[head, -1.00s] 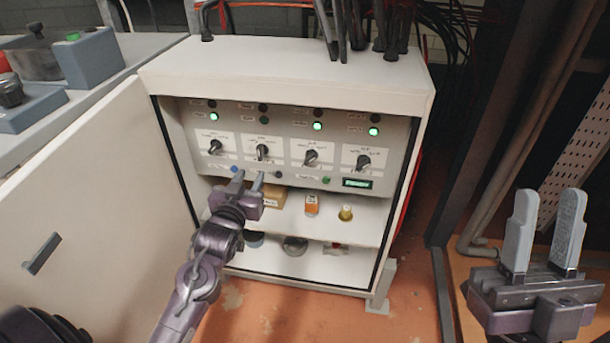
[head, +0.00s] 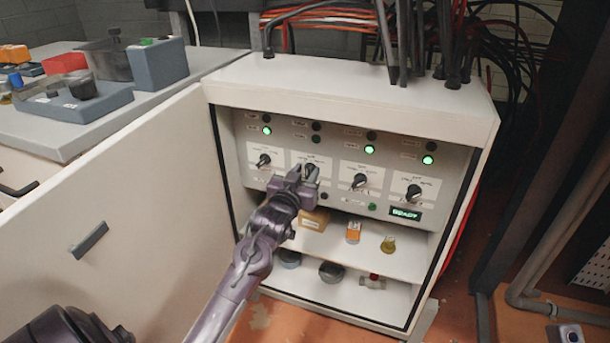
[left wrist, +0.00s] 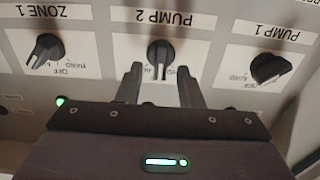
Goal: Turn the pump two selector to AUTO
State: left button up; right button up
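The pump two selector (head: 311,169) is a black knob on a white plate, second from the left on the cabinet panel. In the left wrist view, the selector (left wrist: 159,54) sits under an upside-down PUMP 2 label, its handle about upright in the picture. Its position labels are mostly hidden, so I cannot read its setting. My left gripper (head: 303,173) is at the panel; in the left wrist view its fingers (left wrist: 160,76) are apart, one on each side of the knob's lower part. I cannot tell whether they touch it. My right gripper's fingers are out of view.
The pump one selector (left wrist: 268,68) and zone one selector (left wrist: 45,50) flank it closely. The open cabinet door (head: 125,215) stands at the left. Below the panel, a shelf (head: 372,254) holds small boxes. A READY display (head: 405,213) is lit.

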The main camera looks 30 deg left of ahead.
pick_arm(q)
jog(key=shift+c, duration=0.4)
grip_shut()
